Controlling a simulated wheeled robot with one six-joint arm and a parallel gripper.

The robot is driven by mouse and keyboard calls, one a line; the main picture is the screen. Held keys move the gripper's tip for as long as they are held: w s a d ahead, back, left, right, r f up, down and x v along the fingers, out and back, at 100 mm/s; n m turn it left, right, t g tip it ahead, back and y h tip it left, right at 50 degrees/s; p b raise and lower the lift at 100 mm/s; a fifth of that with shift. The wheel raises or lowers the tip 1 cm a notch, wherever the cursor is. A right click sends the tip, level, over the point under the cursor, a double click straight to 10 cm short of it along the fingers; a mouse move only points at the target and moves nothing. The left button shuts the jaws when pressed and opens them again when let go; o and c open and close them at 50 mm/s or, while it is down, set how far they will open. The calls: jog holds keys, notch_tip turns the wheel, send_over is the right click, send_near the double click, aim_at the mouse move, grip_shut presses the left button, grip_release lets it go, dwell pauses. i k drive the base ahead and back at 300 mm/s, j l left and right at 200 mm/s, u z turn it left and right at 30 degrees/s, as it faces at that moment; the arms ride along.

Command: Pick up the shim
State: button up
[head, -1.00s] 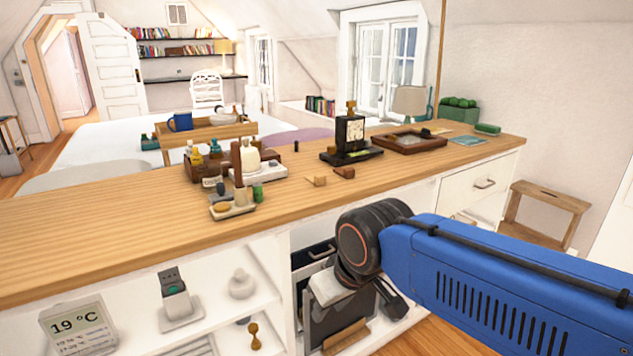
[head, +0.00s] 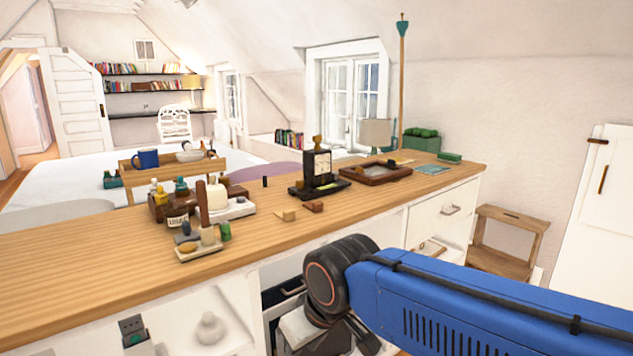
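The pale piece could be the shim, but I cannot tell for sure at this size. My blue arm (head: 470,300) comes in from the lower right, and its dark joint (head: 335,272) is in front of the counter's near side, apart from both pieces. My gripper's fingertips do not show.
A tray with a brush and bottles (head: 200,249) stands left of the pieces. A black clock-like stand (head: 317,175) is behind them, and a brown framed tray (head: 376,173) lies further right. The counter's left part is bare. A wooden stool (head: 508,245) stands right.

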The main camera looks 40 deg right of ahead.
aim_at(289, 215)
jog(key=i+l, duration=0.2)
jog(key=l, duration=0.2)
jog(key=i+l, duration=0.15)
jog(key=l, duration=0.25)
jog(key=i+l, duration=0.2)
jog(key=l, duration=0.2)
jog(key=k+u, duration=0.25)
jog(key=k+j+u, duration=0.15)
jog(key=k+u, duration=0.15)
jog(key=k, duration=0.05)
